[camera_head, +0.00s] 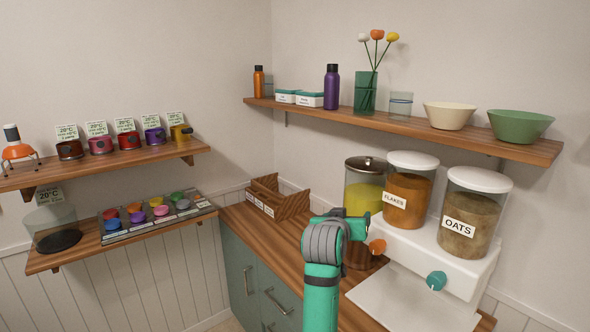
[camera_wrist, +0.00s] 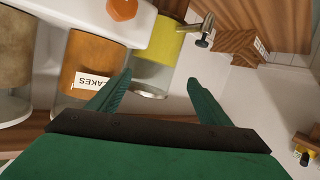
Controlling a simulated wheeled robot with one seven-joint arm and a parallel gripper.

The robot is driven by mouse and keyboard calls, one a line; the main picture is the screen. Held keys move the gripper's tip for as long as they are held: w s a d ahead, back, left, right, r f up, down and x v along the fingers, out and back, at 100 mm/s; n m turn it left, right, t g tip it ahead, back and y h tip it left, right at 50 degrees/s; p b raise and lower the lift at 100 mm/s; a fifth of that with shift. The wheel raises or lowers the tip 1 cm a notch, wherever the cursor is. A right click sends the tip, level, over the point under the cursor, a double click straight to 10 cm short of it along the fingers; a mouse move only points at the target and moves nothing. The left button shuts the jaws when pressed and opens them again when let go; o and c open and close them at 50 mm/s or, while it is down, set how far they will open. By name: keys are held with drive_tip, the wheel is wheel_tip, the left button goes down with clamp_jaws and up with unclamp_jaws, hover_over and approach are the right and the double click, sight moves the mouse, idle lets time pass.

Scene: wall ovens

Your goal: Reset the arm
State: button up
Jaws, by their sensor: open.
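My gripper (camera_wrist: 155,95) shows in the wrist view with its two green fingers spread apart and nothing between them. The yellow-filled jar and the flakes container appear beyond the fingers in that view, which is turned about. In the head view my teal arm reaches up over the wooden counter, in front of the dispenser. The fingers cannot be made out clearly there. The flakes container (camera_head: 408,190) and oats container (camera_head: 468,215) stand on the white dispenser (camera_head: 440,255), which has an orange knob (camera_head: 377,246) and a teal knob (camera_head: 436,281).
The yellow-filled jar (camera_head: 365,188) stands beside the flakes container. A wooden crate (camera_head: 278,198) sits at the counter's back left. An upper shelf (camera_head: 420,124) holds bottles, a flower vase and bowls. Two left shelves hold small pots and a colour tray (camera_head: 155,216).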

drive_tip(key=s+a+f+n, duration=0.1)
drive_tip(key=s+f, duration=0.1)
drive_tip(key=f, duration=0.5)
drive_tip(key=s+a+f, duration=0.1)
drive_tip(key=a+f, duration=0.1)
drive_tip(key=f, duration=0.6)
drive_tip(key=s+a+f+n+t+y, duration=0.1)
drive_tip(key=s+a+f+y, duration=0.15)
drive_tip(key=s+f, duration=0.85)
drive_tip(key=s+a+f+n+y, duration=0.1)
drive_tip(key=s+a+f, duration=0.3)
drive_tip(key=s+f, duration=0.7)
drive_tip(key=s+a+f, duration=0.2)
drive_tip(key=s+f, duration=0.2)
drive_tip(key=s, duration=0.7)
drive_tip(key=s+a+r+y, duration=0.1)
drive_tip(key=s+r, duration=0.2)
drive_tip(key=s, duration=0.9)
drive_tip(key=s+a+r+y, duration=0.1)
drive_tip(key=s+a+r, duration=0.1)
drive_tip(key=s, duration=1.1)
drive_tip(key=shift+s+r+t, duration=0.15)
drive_tip(key=shift+r+t, duration=0.25)
drive_tip(key=shift+r, duration=0.45)
